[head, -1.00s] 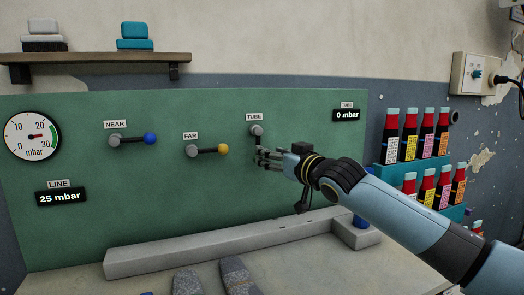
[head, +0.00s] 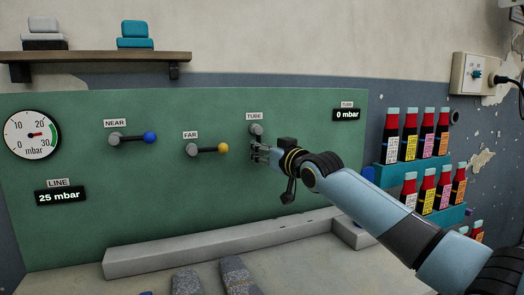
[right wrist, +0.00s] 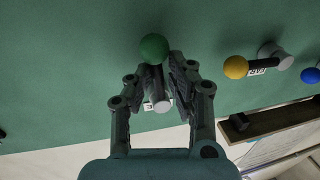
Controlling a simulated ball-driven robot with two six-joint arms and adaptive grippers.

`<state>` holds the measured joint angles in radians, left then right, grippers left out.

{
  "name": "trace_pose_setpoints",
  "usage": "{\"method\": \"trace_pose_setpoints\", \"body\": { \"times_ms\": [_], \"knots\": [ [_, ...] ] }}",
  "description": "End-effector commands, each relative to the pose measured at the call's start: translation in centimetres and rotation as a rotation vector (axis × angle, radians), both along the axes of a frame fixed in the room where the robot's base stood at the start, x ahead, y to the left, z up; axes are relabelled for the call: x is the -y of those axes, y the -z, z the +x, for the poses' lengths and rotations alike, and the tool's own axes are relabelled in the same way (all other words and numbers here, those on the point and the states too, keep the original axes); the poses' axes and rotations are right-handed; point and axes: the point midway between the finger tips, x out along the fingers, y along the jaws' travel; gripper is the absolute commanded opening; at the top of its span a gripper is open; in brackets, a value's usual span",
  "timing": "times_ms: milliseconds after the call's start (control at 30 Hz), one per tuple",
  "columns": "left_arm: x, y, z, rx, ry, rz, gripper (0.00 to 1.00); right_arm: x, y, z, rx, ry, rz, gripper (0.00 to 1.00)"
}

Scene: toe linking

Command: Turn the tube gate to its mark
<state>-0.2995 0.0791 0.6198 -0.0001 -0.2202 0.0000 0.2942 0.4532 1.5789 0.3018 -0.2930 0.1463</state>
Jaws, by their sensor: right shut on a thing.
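The tube gate (head: 256,129) is a grey hub on the green panel, under the TUBE label (head: 254,116). In the right wrist view its green ball knob (right wrist: 154,48) shows at the fingertips, and its pale hub (right wrist: 160,102) lies between the fingers. The lever hangs down from the hub in the head view, mostly hidden by the fingers. My right gripper (head: 260,153) is shut on the tube gate's lever, and it also shows in the right wrist view (right wrist: 165,68). The tube readout (head: 347,115) shows 0 mbar. I cannot make out a mark. My left gripper is out of view.
The near gate with a blue knob (head: 150,138) and the far gate with a yellow knob (head: 223,148) sit to the left, levers pointing right. The line readout (head: 61,197) shows 25 mbar. A grey ledge (head: 200,246) runs below the panel. Bottles (head: 409,135) stand on racks at right.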

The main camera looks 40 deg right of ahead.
Motion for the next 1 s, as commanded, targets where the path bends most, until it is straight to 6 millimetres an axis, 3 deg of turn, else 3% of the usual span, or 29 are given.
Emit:
{"method": "trace_pose_setpoints", "body": {
  "times_ms": [567, 1000],
  "knots": [
    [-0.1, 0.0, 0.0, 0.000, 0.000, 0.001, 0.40, 0.1, 0.0, 0.0, -0.005, 0.000, -0.021, 0.00],
    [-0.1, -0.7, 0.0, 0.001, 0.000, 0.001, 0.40, 1.4, -0.5, -0.3, -0.070, -0.001, -0.290, 0.00]
  ]
}}
